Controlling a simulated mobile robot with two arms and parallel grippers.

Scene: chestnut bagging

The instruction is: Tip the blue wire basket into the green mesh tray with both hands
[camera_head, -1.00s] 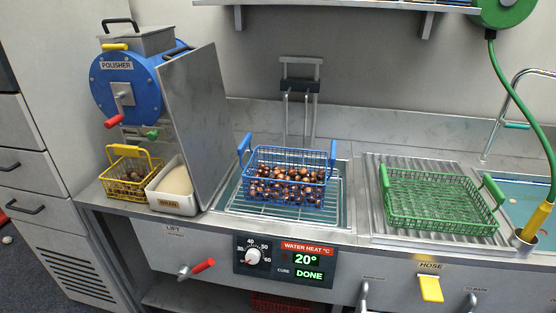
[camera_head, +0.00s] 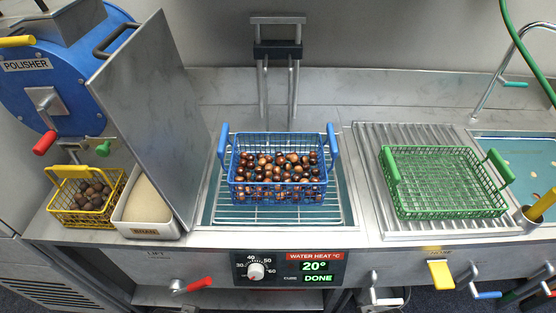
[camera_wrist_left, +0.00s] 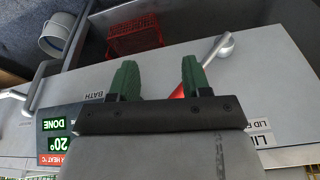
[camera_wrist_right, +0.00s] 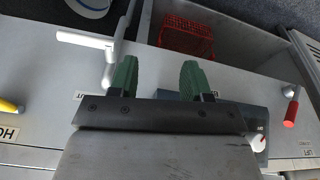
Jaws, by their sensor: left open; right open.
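The blue wire basket (camera_head: 280,196) holds many brown chestnuts. It sits upright on a wire rack over the water bath, with a blue handle at its left and right ends. The green mesh tray (camera_head: 440,212) stands to its right on a ribbed drainboard and looks empty; it has a green handle at each end. My left gripper (camera_wrist_left: 160,78) is open and empty in front of the counter's front panel in the left wrist view. My right gripper (camera_wrist_right: 156,75) is open and empty in front of the panel in the right wrist view. Neither gripper shows in the head view.
A metal lift frame (camera_head: 278,50) stands behind the basket. A tilted steel panel (camera_head: 155,120), the blue polisher (camera_head: 60,85), a yellow basket (camera_head: 75,215) and a white bran bin (camera_head: 148,212) are at the left. A sink with a tap (camera_head: 495,75) is at the right.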

